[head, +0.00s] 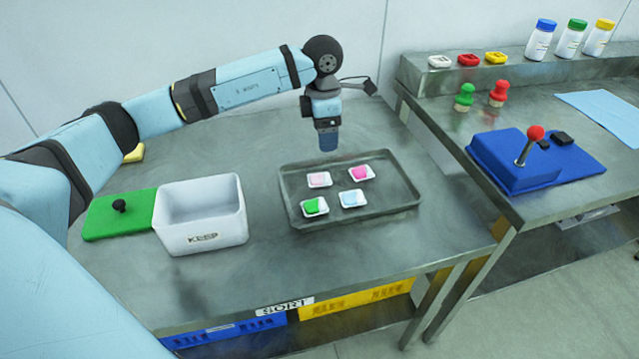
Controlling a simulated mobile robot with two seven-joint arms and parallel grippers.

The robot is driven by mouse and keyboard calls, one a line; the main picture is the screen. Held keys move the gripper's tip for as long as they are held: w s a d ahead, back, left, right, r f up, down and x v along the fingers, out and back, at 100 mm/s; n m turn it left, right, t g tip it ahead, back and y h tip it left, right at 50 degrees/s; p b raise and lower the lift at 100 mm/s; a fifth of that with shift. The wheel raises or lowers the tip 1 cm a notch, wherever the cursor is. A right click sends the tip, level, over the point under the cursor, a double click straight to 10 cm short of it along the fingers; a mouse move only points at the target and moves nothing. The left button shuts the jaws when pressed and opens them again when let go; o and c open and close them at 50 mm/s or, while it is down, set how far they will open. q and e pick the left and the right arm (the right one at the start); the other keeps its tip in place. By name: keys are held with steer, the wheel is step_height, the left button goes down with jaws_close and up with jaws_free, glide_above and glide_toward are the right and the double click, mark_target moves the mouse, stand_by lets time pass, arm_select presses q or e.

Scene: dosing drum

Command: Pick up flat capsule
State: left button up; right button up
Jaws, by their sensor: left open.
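A dark tray (384,212) on the metal table holds several small white dishes with coloured pieces. There is a pale pink piece (319,179), a bright pink piece (360,172), a green piece (315,206) and a light blue piece (353,198). They are too small to tell which one is the flat capsule. My left gripper (328,148) points down above the tray's back edge, apart from the dishes. It is open with nothing seen in it. My right gripper is out of view.
A white box marked KEEP (203,238) stands left of the tray, beside a green lid (135,222) with a black knob. A blue joystick unit (515,170) sits on the right bench. Blue (225,338) and yellow (355,301) bins lie under the table.

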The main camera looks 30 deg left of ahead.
arm_select(q)
glide_above(319, 178)
steer(key=shift+y, duration=0.3)
steer(key=f, duration=0.7)
steer(key=shift+w+b, duration=0.25)
steer(key=shift+b, duration=0.15)
steer(key=shift+s+f+b, duration=0.2)
steer(key=shift+f+b, duration=0.15)
steer(key=shift+f, duration=2.75)
steer(key=c, duration=1)
